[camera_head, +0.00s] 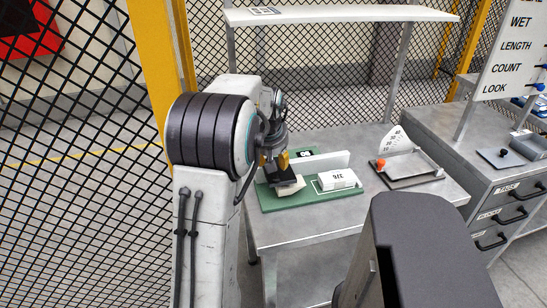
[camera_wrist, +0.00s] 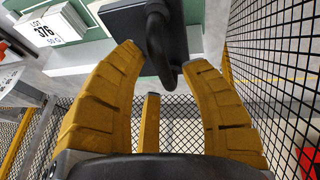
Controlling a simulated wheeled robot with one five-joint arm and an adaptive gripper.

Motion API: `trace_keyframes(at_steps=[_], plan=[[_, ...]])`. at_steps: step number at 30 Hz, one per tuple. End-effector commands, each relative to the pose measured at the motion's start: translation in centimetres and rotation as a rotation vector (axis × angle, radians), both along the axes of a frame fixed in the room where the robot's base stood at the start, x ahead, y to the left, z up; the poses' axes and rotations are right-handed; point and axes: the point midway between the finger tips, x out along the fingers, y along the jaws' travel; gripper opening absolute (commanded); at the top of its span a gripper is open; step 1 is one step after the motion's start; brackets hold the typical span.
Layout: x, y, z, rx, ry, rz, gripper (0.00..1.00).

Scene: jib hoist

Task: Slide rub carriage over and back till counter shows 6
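The rub carriage (camera_wrist: 195,28) is a dark block with a curved black handle (camera_wrist: 160,45), seen at the top of the wrist view. In the head view the carriage (camera_head: 285,175) is on the green board (camera_head: 283,203), partly hidden by my gripper. My gripper (camera_head: 273,162) is over it, its yellow fingers pointing down. In the wrist view my gripper (camera_wrist: 164,58) has its fingers apart on either side of the handle, with gaps visible. A small black panel with white marks (camera_head: 306,154), perhaps the counter, is behind; its digits are not legible.
A white box marked 376 (camera_head: 337,180) lies on the board, right of the carriage. A white bar (camera_head: 325,160) stands behind it. A gauge with an orange knob (camera_head: 381,163) is farther right on the grey table (camera_head: 290,237). Black mesh fencing is behind and left.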

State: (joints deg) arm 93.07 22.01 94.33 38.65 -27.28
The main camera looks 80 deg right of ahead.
Motion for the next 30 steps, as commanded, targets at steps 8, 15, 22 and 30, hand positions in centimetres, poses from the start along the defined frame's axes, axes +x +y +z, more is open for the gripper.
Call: trace_keyframes(at_steps=[8,15,22,30], plan=[[0.0,0.0,0.02,0.0,0.0,0.0,0.15],[0.02,0.0,0.02,0.0,0.0,0.0,0.0],[0.04,0.0,-0.02,0.0,-0.001,0.0,0.0],[0.05,0.06,-0.23,0.005,-0.001,0.0,0.0]])
